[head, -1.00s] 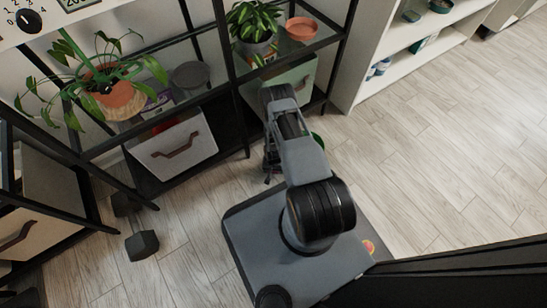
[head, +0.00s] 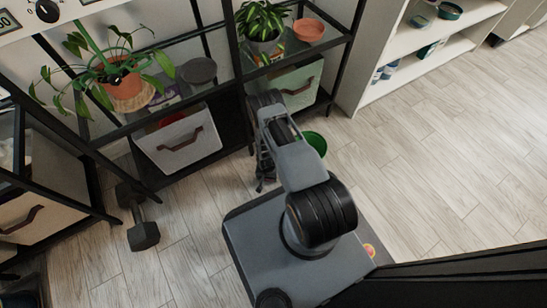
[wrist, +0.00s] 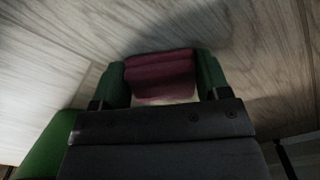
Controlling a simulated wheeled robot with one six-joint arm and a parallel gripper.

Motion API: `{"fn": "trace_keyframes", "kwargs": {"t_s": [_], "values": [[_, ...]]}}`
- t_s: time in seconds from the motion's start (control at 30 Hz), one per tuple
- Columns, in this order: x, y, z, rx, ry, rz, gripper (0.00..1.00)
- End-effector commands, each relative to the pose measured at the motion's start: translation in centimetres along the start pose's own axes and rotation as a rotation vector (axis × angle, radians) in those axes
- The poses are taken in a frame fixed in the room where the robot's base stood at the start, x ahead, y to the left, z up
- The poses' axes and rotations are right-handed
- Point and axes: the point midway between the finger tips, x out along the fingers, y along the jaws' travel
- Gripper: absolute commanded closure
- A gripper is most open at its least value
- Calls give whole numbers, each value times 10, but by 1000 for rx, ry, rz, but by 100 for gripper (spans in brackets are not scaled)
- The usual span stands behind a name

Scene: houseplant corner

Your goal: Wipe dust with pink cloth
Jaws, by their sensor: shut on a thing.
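The pink cloth (wrist: 160,75) shows dark pink and folded in the wrist view, between the two green-tipped fingers of my gripper (wrist: 162,82). My gripper is shut on it and holds it with the wooden floor behind. In the head view my gripper (head: 264,172) hangs low in front of the shelf unit, partly hidden by my arm. The cloth cannot be made out there. I see no clear dust in either view.
A green round container (head: 315,143) stands on the floor right of my gripper. Black-framed shelving with plants (head: 122,80) and bins (head: 180,142) stands behind. A dumbbell (head: 143,234) lies at the left. The floor (head: 440,170) at the right is clear.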

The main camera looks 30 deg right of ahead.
Motion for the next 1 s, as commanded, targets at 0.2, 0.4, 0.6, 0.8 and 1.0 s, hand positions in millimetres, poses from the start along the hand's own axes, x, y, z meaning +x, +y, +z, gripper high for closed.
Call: {"fn": "trace_keyframes", "kwargs": {"t_s": [0.2,0.4,0.6,0.8,1.0], "values": [[-21,-5,3,8,2,-1,56],[-39,-5,4,7,0,0,56],[-57,-5,4,7,0,0,56],[-73,-5,4,7,0,0,56],[-80,-5,4,7,0,0,56]]}}
